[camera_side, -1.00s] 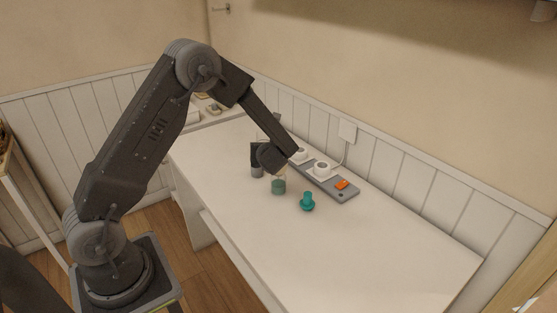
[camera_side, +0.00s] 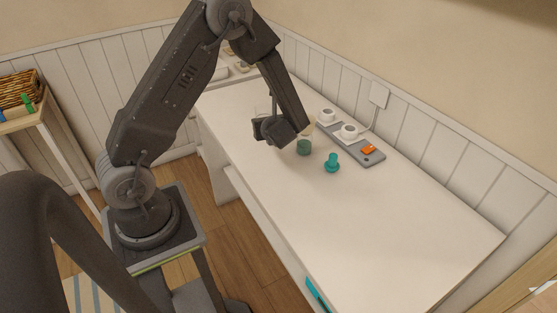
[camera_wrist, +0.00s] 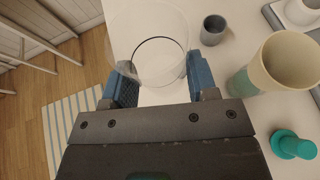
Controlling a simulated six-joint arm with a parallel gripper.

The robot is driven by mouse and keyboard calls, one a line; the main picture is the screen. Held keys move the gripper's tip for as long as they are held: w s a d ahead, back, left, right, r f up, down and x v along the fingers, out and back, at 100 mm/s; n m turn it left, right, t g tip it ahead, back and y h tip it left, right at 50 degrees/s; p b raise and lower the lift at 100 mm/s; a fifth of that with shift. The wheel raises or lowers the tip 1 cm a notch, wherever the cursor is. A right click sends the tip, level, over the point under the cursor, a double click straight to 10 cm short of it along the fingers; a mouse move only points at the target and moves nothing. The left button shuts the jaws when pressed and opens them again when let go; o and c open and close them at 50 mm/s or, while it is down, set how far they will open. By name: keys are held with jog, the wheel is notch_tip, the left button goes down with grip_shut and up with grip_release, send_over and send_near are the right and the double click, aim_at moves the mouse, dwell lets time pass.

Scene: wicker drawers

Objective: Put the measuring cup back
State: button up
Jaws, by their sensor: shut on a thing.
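A clear, see-through cup, which I take for the measuring cup (camera_wrist: 150,62), is between the two blue finger pads of my gripper (camera_wrist: 158,84) in the wrist view. My gripper is shut on it, one pad on each side. In the side view my gripper (camera_side: 268,131) is over the far part of the white table; the clear cup there is too faint to make out well. Whether the cup touches the table, I cannot tell.
Right of my gripper stand a beige-and-green cup (camera_wrist: 272,72), a small grey cup (camera_wrist: 213,30) and a teal piece (camera_side: 332,162). A grey tray (camera_side: 374,160) holds white cups and an orange item. A wicker basket (camera_side: 18,90) sits at left. The table's right part is clear.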

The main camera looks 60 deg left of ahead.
jog(key=s+n+g, duration=0.2)
jog(key=s+g, duration=0.1)
jog(key=s, duration=0.5)
send_over(278, 177)
jog(key=shift+n+y, duration=0.3)
jog(key=shift+n, duration=0.1)
notch_tip(278, 177, down, 8)
jog(key=shift+s+a+r, duration=0.1)
jog(key=shift+a, duration=0.05)
jog(key=shift+f, duration=2.05)
jog(key=shift+f, duration=0.15)
jog(key=o, duration=1)
jog(key=shift+c, duration=0.2)
